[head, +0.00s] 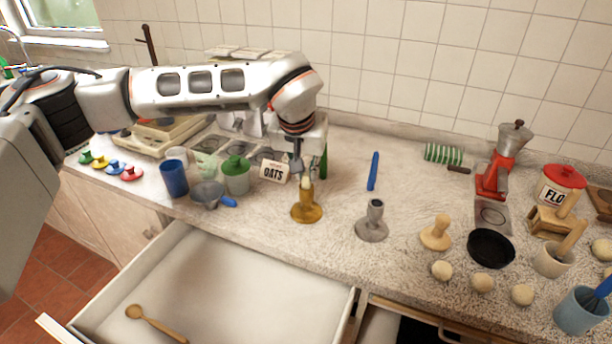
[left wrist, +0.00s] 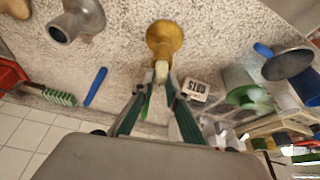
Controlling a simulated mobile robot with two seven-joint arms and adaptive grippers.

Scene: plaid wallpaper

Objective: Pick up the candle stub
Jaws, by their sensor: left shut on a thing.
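The candle stub (head: 305,182) is a short cream piece at the top of the brass candlestick (head: 306,209), which stands upright on the counter. My left gripper (head: 302,170) reaches down from above and is shut on the stub. In the left wrist view the stub (left wrist: 161,71) shows between the fingertips (left wrist: 158,82), in line with the brass candlestick (left wrist: 165,38). I cannot tell whether the stub still sits in the socket or is just clear of it. A grey candlestick (head: 372,222) with an empty-looking top stands to the right. My right gripper is out of view.
A blue stick (head: 373,171) lies behind right. An open drawer (head: 215,285) with a wooden spoon (head: 155,322) is in front. Counter between the candlesticks is clear.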

